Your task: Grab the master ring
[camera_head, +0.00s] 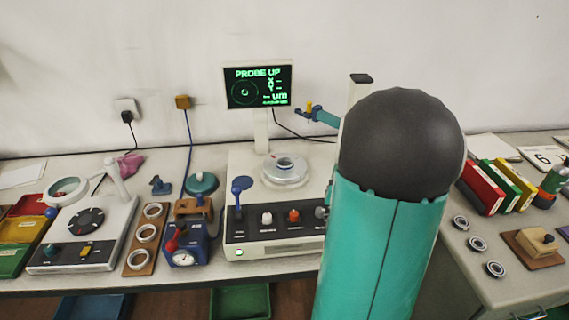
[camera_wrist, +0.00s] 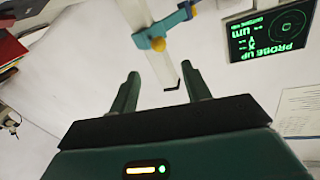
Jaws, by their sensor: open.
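Several rings show in the head view, and I cannot tell which is the master ring. One ring (camera_head: 286,163) sits on the round table of the measuring machine (camera_head: 245,177). Three pale rings (camera_head: 147,233) lie in a row on a brown board at the left. Three dark-centred rings (camera_head: 477,243) lie on the right table. My gripper (camera_wrist: 160,76) is open and empty in the wrist view, its fingers pointing toward the machine's probe column (camera_wrist: 150,38). My arm hides the gripper in the head view. No ring shows in the wrist view.
The screen (camera_head: 258,85) reads "PROBE UP". The teal probe arm (camera_head: 325,117) stands above the machine. A blue device with a gauge (camera_head: 183,245) stands left of it. Coloured binders (camera_head: 497,185) and a wooden block (camera_head: 537,241) are on the right table. My arm covers the middle right.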

